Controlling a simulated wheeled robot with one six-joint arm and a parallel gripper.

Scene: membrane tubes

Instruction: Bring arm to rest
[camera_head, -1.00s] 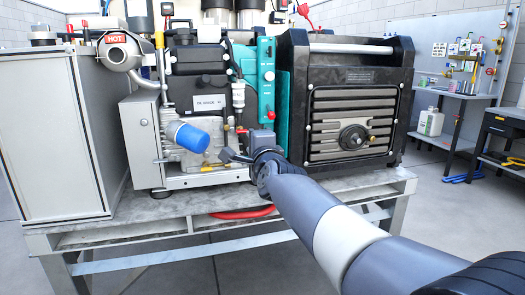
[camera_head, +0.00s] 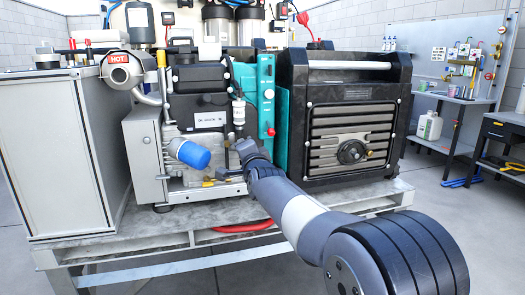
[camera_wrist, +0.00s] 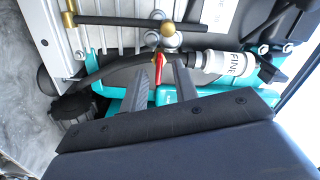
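My gripper (camera_head: 228,165) is in front of the machine's lower middle in the head view, at the end of my grey and white arm. In the wrist view, my gripper's two fingers (camera_wrist: 162,80) stand apart with a gap between them, and I see nothing held. A small red lever (camera_wrist: 160,64) on a brass fitting (camera_wrist: 167,30) shows at the gap between the fingertips. I cannot tell whether a finger touches it.
A blue filter (camera_head: 189,153), a teal panel (camera_head: 266,95) and a black generator (camera_head: 345,120) stand close around my gripper on a metal table (camera_head: 120,232). A grey cabinet (camera_head: 55,150) and a hot-marked exhaust (camera_head: 122,72) are left.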

